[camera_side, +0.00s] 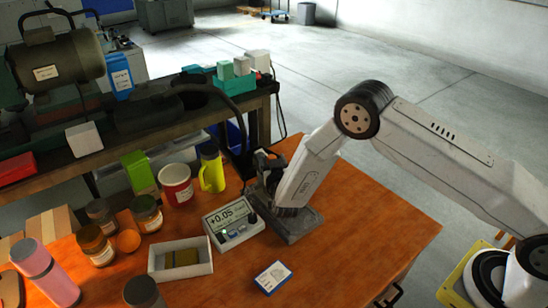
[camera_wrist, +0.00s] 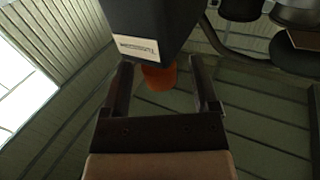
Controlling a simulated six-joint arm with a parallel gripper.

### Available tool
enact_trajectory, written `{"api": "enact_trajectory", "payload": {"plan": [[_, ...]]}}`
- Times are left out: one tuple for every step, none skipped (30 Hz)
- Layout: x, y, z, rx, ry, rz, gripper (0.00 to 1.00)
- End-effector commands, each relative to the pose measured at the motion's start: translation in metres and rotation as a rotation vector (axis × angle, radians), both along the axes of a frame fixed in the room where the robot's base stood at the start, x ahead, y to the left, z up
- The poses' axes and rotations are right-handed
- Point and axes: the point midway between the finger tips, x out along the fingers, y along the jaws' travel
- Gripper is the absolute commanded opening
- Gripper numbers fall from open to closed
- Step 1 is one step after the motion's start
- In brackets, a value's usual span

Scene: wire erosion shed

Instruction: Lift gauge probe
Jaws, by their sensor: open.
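The gauge unit (camera_side: 233,221) sits on the orange-brown table, its display reading about +0.05. Beside it is a dark grey stand with a flat base (camera_side: 302,228); my arm hides much of it. My gripper (camera_side: 265,163) is close to this stand, small and dark in the side view. In the wrist view my gripper (camera_wrist: 160,68) is open, a finger on each side of a rounded orange-brown part (camera_wrist: 160,78), likely the probe. That part projects below a dark block (camera_wrist: 150,28) with a white label. I cannot tell whether the fingers touch it.
A machine bench stands behind. The table's right part is clear.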

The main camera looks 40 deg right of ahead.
Motion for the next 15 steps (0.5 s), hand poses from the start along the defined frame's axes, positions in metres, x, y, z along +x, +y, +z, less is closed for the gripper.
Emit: {"api": "enact_trajectory", "payload": {"plan": [[0.005, -0.003, 0.0, 0.001, 0.0, -0.002, 0.77], [0.008, -0.005, 0.0, 0.001, -0.002, -0.002, 0.77], [0.011, -0.006, 0.0, 0.001, 0.0, -0.002, 0.77], [0.013, -0.007, 0.0, 0.001, 0.0, -0.002, 0.77], [0.015, -0.008, 0.0, 0.001, 0.0, -0.001, 0.77], [0.017, -0.009, -0.001, 0.0, 0.001, -0.001, 0.77], [0.019, -0.01, -0.001, 0.0, 0.001, -0.001, 0.77], [0.02, -0.011, 0.0, 0.0, 0.001, -0.001, 0.77], [0.022, -0.012, 0.0, 0.0, 0.0, -0.001, 0.77], [0.022, -0.012, 0.0, 0.0, 0.0, -0.001, 0.77], [0.023, -0.012, 0.0, 0.0, 0.0, -0.001, 0.77], [0.024, -0.013, 0.0, 0.0, 0.0, -0.001, 0.77], [0.024, -0.013, 0.0, 0.0, 0.0, 0.0, 0.77], [0.024, -0.013, 0.0, 0.0, 0.0, 0.0, 0.77], [0.024, -0.013, 0.0, 0.0, 0.0, 0.0, 0.77]]}}
